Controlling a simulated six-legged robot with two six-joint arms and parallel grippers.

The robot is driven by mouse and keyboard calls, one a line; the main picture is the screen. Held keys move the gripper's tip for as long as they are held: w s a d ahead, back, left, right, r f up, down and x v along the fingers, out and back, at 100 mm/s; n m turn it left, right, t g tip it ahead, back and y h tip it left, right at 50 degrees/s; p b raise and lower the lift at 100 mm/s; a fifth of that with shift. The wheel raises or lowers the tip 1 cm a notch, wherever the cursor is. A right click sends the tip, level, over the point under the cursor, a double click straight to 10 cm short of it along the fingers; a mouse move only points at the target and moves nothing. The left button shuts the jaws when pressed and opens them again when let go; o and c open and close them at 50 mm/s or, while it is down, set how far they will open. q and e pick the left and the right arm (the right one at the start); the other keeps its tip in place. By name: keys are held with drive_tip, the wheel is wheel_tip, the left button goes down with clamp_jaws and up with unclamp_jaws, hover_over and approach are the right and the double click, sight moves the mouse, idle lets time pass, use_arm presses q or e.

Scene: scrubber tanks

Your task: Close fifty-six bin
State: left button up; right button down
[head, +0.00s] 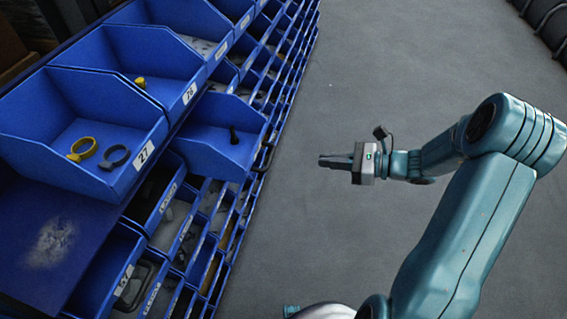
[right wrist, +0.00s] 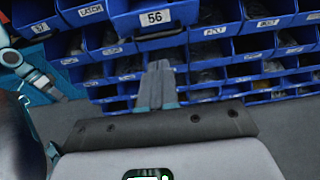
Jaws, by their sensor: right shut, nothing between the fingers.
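The fifty-six bin (right wrist: 150,20) is a blue bin with a white "56" label and a dark handle under it, at the top middle of the right wrist view. In the head view a blue bin (head: 205,155) stands pulled out from the rack, with a small black item inside; it appears to be the same one, but its label is hidden. My right gripper (head: 322,160) is shut and empty, to the right of that bin and apart from it. Its closed fingers (right wrist: 161,68) show below the bin in the right wrist view. My left gripper is not in view.
Rows of smaller labelled bins (right wrist: 270,45) fill the rack below. Open grey floor (head: 400,60) lies right of the rack. Dark hoses (head: 545,20) are at the far upper right.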

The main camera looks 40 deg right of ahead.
sight(227, 153)
drive_tip(key=x, duration=1.2)
drive_tip(key=shift+s+a+b, duration=0.25)
drive_tip(key=shift+s+b, duration=0.05)
drive_tip(key=shift+w+f, duration=0.1)
drive_tip(key=r+b+x, duration=0.1)
drive_tip(key=x, duration=0.3)
drive_tip(key=r+b+x, duration=0.1)
drive_tip(key=x, duration=0.4)
drive_tip(key=r+b+x, duration=0.1)
drive_tip(key=x, duration=0.4)
drive_tip(key=shift+w+a, duration=0.1)
drive_tip(key=shift+a, duration=0.3)
drive_tip(key=shift+w+a+b, duration=0.3)
drive_tip(key=shift+w+a, duration=0.05)
drive_tip(key=shift+w, duration=0.05)
drive_tip(key=shift+r, duration=0.15)
drive_tip(key=shift+w+a+r, duration=0.1)
